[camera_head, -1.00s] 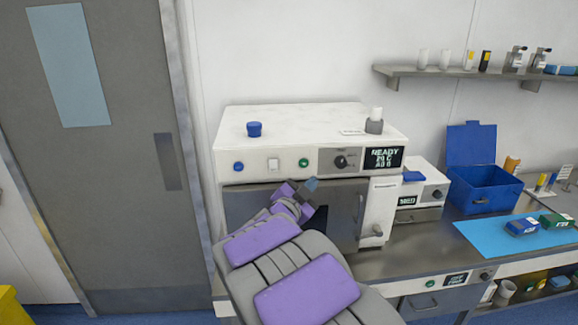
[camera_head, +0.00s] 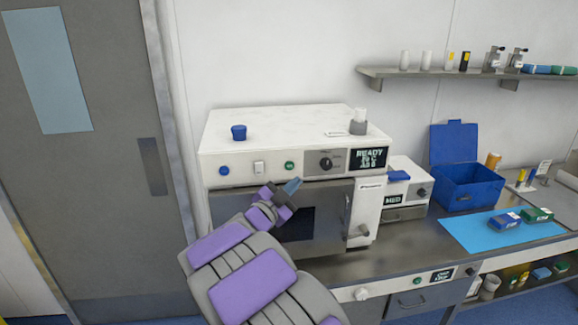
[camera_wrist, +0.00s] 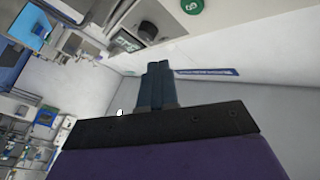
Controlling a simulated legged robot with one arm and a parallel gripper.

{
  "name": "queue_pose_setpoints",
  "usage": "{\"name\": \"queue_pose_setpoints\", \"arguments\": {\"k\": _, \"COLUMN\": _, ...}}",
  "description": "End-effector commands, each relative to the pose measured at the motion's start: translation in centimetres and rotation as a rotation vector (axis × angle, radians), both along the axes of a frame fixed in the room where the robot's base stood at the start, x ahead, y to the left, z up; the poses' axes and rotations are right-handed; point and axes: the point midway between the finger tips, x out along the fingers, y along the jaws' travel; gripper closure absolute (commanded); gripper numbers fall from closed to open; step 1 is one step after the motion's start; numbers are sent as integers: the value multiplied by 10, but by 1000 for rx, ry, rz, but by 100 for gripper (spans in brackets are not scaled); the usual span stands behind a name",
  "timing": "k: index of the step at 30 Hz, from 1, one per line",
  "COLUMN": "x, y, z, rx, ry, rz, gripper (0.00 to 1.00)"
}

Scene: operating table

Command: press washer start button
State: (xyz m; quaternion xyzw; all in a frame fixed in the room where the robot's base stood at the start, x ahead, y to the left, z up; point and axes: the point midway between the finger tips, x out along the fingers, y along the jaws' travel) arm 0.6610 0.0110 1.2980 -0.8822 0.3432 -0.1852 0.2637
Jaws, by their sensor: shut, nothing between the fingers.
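A white bench-top machine (camera_head: 222,136) with a dark door and a lit READY display (camera_head: 370,159) stands on the counter; no label that I can read names it as the washer. Its front strip has a blue button (camera_head: 224,171), a white switch (camera_head: 259,168), a green button (camera_head: 289,166) and a dark knob (camera_head: 326,164). My gripper (camera_head: 292,186) is shut and empty, its tip just below the green button in the picture. In the wrist view the closed fingers (camera_wrist: 160,68) point towards the panel, with the green button (camera_wrist: 191,5) beyond them, apart, at the top edge.
A smaller white unit (camera_head: 408,176) and an open blue box (camera_head: 470,186) stand to the right. Another green button (camera_head: 417,281) sits on the panel below the counter. A blue cup (camera_head: 239,132) and a grey holder stand on the machine. A door (camera_head: 75,180) is at left.

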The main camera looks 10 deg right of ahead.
Motion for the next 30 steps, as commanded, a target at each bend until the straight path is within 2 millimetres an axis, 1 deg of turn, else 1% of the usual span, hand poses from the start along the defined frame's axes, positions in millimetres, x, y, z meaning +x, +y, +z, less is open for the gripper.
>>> {"name": "queue_pose_setpoints", "arguments": {"k": 1, "x": 8, "y": 0, "z": 1, "rx": -1, "ry": 0, "rz": -1, "gripper": 100}}
{"name": "queue_pose_setpoints", "arguments": {"k": 3, "x": 18, "y": 0, "z": 1, "rx": -1, "ry": 0, "rz": -1, "gripper": 100}}
{"name": "queue_pose_setpoints", "arguments": {"k": 9, "x": 43, "y": 0, "z": 1, "rx": 4, "ry": 3, "rz": 2, "gripper": 100}}
{"name": "queue_pose_setpoints", "arguments": {"k": 12, "x": 52, "y": 0, "z": 2, "rx": 2, "ry": 3, "rz": 2, "gripper": 100}}
{"name": "queue_pose_setpoints", "arguments": {"k": 18, "x": 62, "y": 0, "z": 1, "rx": 2, "ry": 1, "rz": 1, "gripper": 100}}
{"name": "queue_pose_setpoints", "arguments": {"k": 30, "x": 63, "y": 0, "z": 0, "rx": 2, "ry": 1, "rz": 1, "gripper": 100}}
